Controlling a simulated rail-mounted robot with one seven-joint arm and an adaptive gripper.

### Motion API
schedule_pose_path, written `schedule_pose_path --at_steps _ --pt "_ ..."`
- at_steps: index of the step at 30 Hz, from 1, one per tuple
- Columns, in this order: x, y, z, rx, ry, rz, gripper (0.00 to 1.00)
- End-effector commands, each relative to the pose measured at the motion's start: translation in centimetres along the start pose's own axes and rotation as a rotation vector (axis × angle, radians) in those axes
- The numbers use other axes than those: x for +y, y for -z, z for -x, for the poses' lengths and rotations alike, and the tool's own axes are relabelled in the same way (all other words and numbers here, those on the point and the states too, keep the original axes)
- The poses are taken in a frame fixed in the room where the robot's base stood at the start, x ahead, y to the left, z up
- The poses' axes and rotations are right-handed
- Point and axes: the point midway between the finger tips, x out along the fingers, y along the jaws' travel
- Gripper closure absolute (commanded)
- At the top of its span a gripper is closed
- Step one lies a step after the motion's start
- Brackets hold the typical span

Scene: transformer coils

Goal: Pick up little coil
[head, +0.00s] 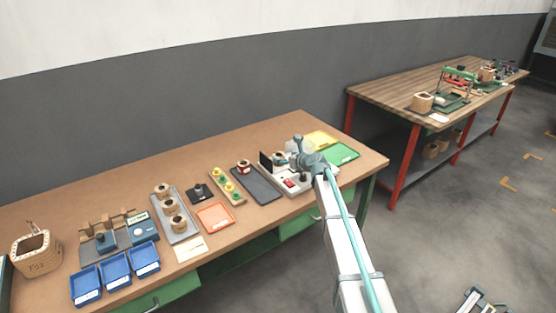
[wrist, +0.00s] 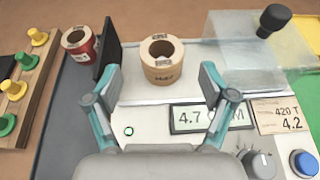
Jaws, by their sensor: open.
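A small tan coil (wrist: 163,72) with a round hole and printed label stands upright on the pale platform of a measuring device (wrist: 150,118). My gripper (wrist: 160,84) is open and empty in the wrist view, with one finger on each side of the coil's near part. I cannot tell whether either finger touches it. A red-wrapped coil (wrist: 80,44) stands to the left on a dark mat; it also shows in the head view (head: 243,167). In the head view my gripper (head: 297,152) is over the device, and its fingers are hard to make out.
A dark upright panel (wrist: 110,46) stands close left of the tan coil. A clear box (wrist: 255,62) with a black knob is at right. Several coils fill a grey tray (head: 186,237) further left. Yellow and green trays (head: 342,154) lie right of the device.

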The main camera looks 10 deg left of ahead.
Motion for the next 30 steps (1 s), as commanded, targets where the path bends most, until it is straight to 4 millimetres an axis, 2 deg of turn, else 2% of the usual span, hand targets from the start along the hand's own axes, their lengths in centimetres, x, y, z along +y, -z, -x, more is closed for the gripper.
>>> schedule_pose_path --at_steps 3,13,21,30 --pt "-0.2 -0.1 -2.1 0.002 -0.001 0.001 0.17" --pt "-0.1 -0.1 -4.4 0.002 -0.001 0.003 0.17" --pt "-0.3 -0.1 -8.0 0.002 -0.001 0.003 0.17" --pt "-0.2 0.1 -8.6 0.001 0.000 0.004 0.17"
